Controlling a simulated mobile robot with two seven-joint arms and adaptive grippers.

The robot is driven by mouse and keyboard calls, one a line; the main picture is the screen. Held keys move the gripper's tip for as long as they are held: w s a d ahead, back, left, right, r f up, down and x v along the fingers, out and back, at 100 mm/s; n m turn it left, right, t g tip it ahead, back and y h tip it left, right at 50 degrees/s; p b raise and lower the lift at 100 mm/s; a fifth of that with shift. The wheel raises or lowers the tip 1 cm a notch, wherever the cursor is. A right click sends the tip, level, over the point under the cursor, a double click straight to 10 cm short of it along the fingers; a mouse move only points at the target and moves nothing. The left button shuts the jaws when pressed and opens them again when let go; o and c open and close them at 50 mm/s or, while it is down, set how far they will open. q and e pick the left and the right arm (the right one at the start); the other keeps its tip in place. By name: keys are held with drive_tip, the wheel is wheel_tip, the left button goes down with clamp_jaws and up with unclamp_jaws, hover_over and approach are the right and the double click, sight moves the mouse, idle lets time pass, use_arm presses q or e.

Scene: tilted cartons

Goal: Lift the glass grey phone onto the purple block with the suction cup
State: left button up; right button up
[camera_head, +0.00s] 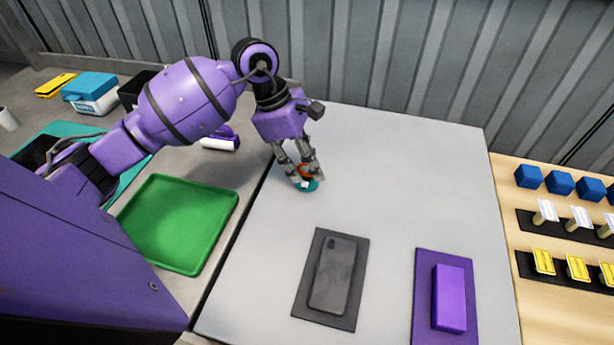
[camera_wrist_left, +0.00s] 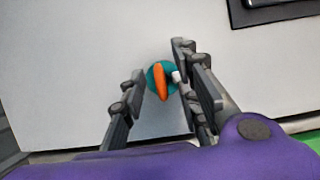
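The suction cup (camera_head: 313,186), teal with an orange handle, is on the light grey table top; it also shows in the left wrist view (camera_wrist_left: 161,82). My left gripper (camera_head: 303,175) points down over it, with its fingers open on either side of the cup. In the left wrist view a gap shows between the left finger and the cup, while the right finger is close to it. The grey phone (camera_head: 335,275) lies flat on a dark mat (camera_head: 305,292). The purple block (camera_head: 450,298) lies on a purple mat (camera_head: 425,290) to its right. My right gripper is not in view.
A green tray (camera_head: 178,222) stands left of the table top. Blue cubes (camera_head: 529,176) and yellow-and-white items lie on the wooden surface at right. A blue and white box (camera_head: 92,93) is at far left. The table top between the cup and phone is clear.

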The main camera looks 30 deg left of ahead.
use_arm(q)
clamp_jaws()
drive_tip(key=shift+r, duration=0.15)
